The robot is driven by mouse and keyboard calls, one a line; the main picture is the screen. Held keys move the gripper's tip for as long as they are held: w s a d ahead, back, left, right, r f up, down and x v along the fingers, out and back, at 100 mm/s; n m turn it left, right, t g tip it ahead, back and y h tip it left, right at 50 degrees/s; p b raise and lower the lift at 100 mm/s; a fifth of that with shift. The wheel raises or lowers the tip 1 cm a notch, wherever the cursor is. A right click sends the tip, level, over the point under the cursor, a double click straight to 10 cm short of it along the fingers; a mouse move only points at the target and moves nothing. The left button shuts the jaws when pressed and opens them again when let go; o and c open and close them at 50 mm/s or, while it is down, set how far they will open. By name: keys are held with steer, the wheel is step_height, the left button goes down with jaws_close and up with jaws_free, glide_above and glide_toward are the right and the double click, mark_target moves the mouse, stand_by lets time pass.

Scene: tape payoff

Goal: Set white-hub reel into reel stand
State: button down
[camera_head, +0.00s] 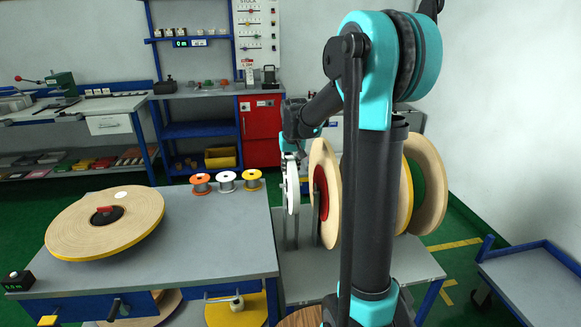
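My gripper (290,151) is small and dark at the end of my arm, above the grey bench in the middle. A narrow, pale upright disc (291,186), seen nearly edge-on, is directly below it and looks like the white-hub reel. My gripper meets or overlaps its top edge; whether the fingers grip it is too small to tell. The grey uprights of the reel stand (296,231) rise from the bench just below the disc. I cannot tell whether the disc rests in them. A large tan reel with a red hub (322,192) stands upright just right of it.
My arm hides part of the bench. A tan reel with a green hub (427,185) stands beyond it. A blue-framed cart (530,285) is at right.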

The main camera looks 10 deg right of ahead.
steer(key=shift+f, duration=0.4)
steer(key=shift+f, duration=1.1)
steer(key=shift+f, duration=0.45)
steer(key=shift+f, duration=0.3)
steer(key=shift+f, duration=0.1)
stand_by(0.3)
steer(key=c, duration=1.2)
jaws_free()
